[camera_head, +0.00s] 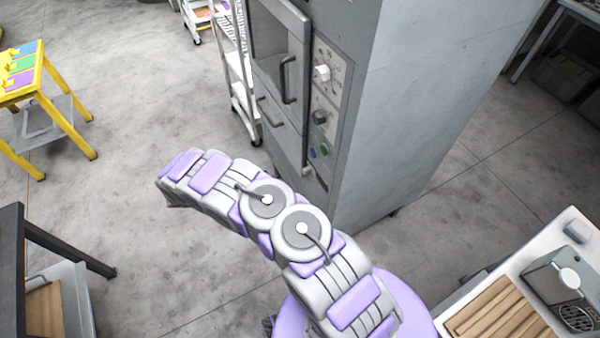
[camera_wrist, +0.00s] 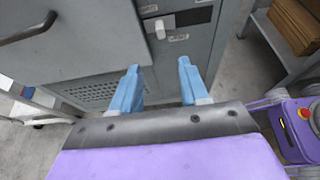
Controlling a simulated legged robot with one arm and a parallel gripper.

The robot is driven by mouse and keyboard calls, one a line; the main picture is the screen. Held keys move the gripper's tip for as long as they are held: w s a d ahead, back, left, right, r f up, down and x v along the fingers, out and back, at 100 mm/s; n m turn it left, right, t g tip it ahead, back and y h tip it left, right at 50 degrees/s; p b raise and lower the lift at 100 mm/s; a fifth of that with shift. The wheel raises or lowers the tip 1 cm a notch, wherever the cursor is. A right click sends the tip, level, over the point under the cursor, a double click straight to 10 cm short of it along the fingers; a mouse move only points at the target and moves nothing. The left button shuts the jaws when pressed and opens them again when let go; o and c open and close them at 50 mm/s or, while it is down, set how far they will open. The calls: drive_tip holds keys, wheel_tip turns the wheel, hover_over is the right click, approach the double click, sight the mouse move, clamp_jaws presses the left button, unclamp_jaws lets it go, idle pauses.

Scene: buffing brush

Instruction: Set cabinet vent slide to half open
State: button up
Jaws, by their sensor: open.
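The grey cabinet (camera_head: 400,110) stands upright in the head view, with a control panel along its front right side. Low on that panel is a small white knob (camera_head: 307,171), which seems to be the vent slide. In the wrist view the white knob (camera_wrist: 160,30) sits at the left of a dark slot (camera_wrist: 194,17), with a pale label below. My gripper (camera_wrist: 158,84) has two blue fingers spread apart with nothing between them. It is below the knob in the picture and apart from it. My gripper is not visible in the head view.
A perforated grille (camera_wrist: 95,94) is low on the cabinet. Dark handles (camera_head: 288,80) stick out from its front. A white rack (camera_head: 238,85) stands left of it, a yellow stand (camera_head: 60,115) far left, and a white table (camera_head: 560,240) at right. Floor in front is clear.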

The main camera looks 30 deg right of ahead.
sight(307, 170)
drive_tip(key=b+x, duration=0.3)
drive_tip(key=x, duration=1.3)
drive_tip(key=shift+d+f, duration=0.15)
drive_tip(key=shift+d, duration=0.2)
clamp_jaws()
